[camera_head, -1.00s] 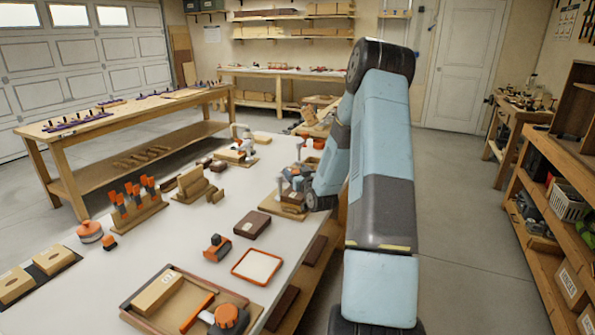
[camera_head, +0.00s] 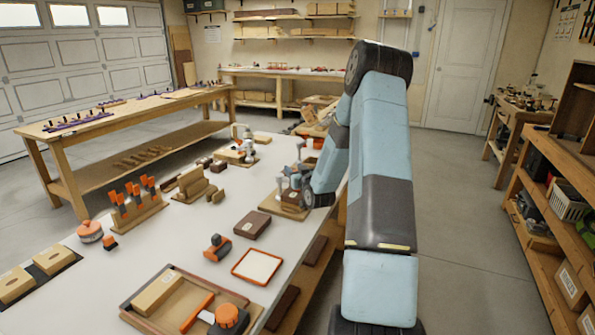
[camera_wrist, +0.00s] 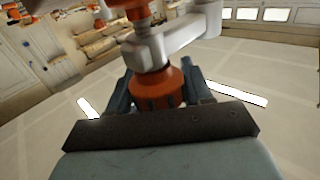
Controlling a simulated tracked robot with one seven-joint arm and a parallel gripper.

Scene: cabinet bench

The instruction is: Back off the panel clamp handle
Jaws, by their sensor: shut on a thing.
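The panel clamp handle (camera_wrist: 160,88) is a ribbed orange-red knob, large in the wrist view. My gripper (camera_wrist: 158,94) has one dark finger on each side of it and is shut on it. A light grey metal clamp arm (camera_wrist: 176,42) lies just beyond the handle, with another orange-red part (camera_wrist: 135,8) past it. In the head view my gripper (camera_head: 295,181) is low over a brown wooden base (camera_head: 284,209) at the right side of the bench (camera_head: 190,238). There, my gripper and wrist hide most of the clamp and its handle.
A dark brown block (camera_head: 252,225), an orange-framed tray (camera_head: 257,266) and an orange-and-black tool (camera_head: 217,248) lie in front of the base. A rack with several orange-handled tools (camera_head: 137,205) stands to the left. Open floor (camera_head: 460,230) lies right of the bench.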

